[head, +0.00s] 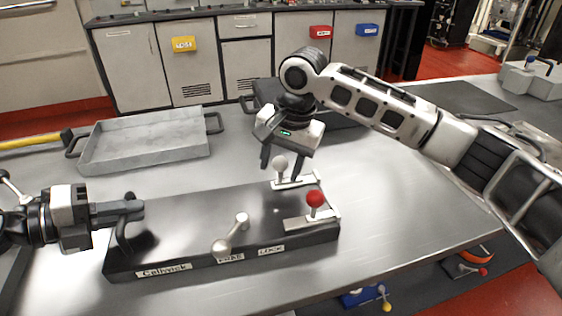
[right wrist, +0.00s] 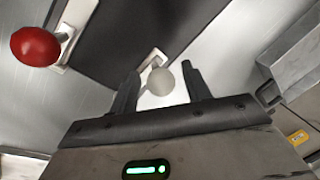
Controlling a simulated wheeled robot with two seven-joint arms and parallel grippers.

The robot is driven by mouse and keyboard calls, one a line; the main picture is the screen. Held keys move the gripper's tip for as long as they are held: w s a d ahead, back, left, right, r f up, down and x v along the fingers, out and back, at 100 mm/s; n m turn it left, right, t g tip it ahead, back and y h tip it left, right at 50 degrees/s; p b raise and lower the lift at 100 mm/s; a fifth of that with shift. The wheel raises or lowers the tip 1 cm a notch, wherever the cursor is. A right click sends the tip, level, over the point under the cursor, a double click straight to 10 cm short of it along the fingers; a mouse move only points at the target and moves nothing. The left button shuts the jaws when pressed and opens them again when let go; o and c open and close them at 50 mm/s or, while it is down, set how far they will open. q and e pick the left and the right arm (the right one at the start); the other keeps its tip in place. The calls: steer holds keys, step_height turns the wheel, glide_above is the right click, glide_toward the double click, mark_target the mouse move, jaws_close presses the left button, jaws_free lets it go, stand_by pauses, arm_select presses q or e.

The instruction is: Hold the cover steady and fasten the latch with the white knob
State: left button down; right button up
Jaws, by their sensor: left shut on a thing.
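The dark cover (head: 185,215) lies on the metal bench, with labels along its front edge. My left gripper (head: 138,210) is shut on the dark handle (head: 122,238) at the cover's left end. The latch with the white knob (head: 280,163) is at the cover's back right edge. My right gripper (head: 285,160) is open, pointing down over it. In the right wrist view, the white knob (right wrist: 160,81) is between the two fingers, with a gap visible at least on one side. The latch with the red knob (head: 316,198) is at the right front; it also shows in the wrist view (right wrist: 35,46).
A pale metal lever (head: 231,236) sits at the cover's front middle. A grey tray (head: 145,142) stands at the back left. A dark case (head: 266,92) is behind my right gripper. The bench (head: 400,235) right of the cover is clear.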

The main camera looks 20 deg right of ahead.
arm_select(q)
steer(key=shift+s+f, duration=0.15)
steer(key=shift+f, duration=0.4)
arm_select(e)
jaws_close()
steer(key=shift+d, duration=1.9)
arm_select(q)
steer(key=shift+a, duration=0.1)
arm_select(e)
steer(key=shift+o, duration=0.6)
jaws_free()
steer(key=shift+s, duration=0.1)
step_height(320, 180, up, 12)
steer(key=s+d, duration=0.1)
steer(key=d, duration=0.1)
steer(key=shift+s, duration=0.25)
arm_select(q)
steer(key=c, duration=1.4)
jaws_free()
steer(key=shift+o, duration=0.2)
steer(key=shift+r, duration=0.2)
arm_select(e)
steer(key=shift+f, duration=0.1)
